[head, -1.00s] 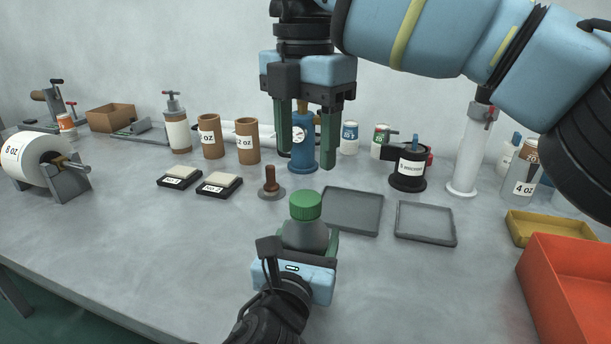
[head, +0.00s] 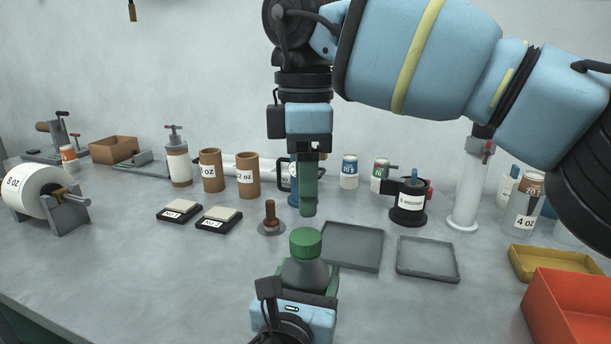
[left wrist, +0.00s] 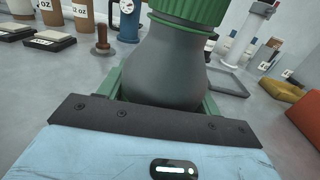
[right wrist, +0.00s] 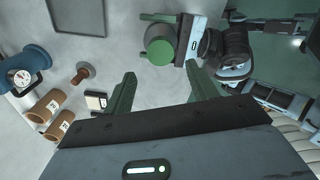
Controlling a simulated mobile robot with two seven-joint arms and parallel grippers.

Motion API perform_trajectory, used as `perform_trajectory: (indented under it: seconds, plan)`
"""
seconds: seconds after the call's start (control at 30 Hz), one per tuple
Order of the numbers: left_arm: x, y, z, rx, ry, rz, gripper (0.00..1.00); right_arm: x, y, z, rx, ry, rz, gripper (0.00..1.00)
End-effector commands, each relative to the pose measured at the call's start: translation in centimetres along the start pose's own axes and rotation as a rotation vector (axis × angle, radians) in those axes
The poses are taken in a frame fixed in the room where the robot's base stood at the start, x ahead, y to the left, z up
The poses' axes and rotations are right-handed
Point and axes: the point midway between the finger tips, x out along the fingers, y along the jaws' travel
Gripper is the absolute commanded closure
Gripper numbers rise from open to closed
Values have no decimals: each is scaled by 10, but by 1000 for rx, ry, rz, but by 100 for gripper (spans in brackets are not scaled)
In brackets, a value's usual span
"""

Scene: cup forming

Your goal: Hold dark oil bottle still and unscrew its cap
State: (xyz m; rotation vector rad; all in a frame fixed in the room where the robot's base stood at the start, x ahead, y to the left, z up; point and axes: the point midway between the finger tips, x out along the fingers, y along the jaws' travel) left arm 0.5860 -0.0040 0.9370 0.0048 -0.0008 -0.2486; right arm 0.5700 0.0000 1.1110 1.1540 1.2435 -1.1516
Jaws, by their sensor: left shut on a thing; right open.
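The dark oil bottle (head: 303,272) stands upright on the bench at the front middle, with its ribbed green cap (head: 305,243) on top. My left gripper (head: 298,285) is shut around the bottle's body; in the left wrist view the grey bottle (left wrist: 165,68) fills the space between the green fingers, below the cap (left wrist: 185,8). My right gripper (head: 308,205) hangs pointing down above the cap and apart from it, its fingers lined up one behind the other in the head view. In the right wrist view its fingers are spread and empty, and the green cap (right wrist: 159,44) shows beyond them.
A small brown-handled stamp (head: 270,218) stands left of the bottle. Two grey trays (head: 352,246) lie to the right. A blue gauge bottle (head: 294,190) stands behind. A red bin (head: 570,310) and yellow tray (head: 553,260) are at the right.

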Motion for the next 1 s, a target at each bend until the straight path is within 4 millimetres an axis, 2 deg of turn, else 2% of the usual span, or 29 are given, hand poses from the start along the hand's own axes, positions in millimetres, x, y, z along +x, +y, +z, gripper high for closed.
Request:
perform_trajectory:
  seconds: [0.3,0.5,0.7,0.93,1.0]
  plan:
    - [0,0,-1,1,2,0,100,44,0,0,-2,-1,-3,42]
    - [0,0,-1,1,2,0,100,66,0,0,-1,0,-2,42]
    - [0,0,-1,1,2,0,100,75,0,0,-2,0,0,42]
    - [0,0,-1,1,2,0,100,75,0,0,-1,0,0,42]
    - [0,0,-1,1,2,0,100,75,0,0,-1,0,0,50]
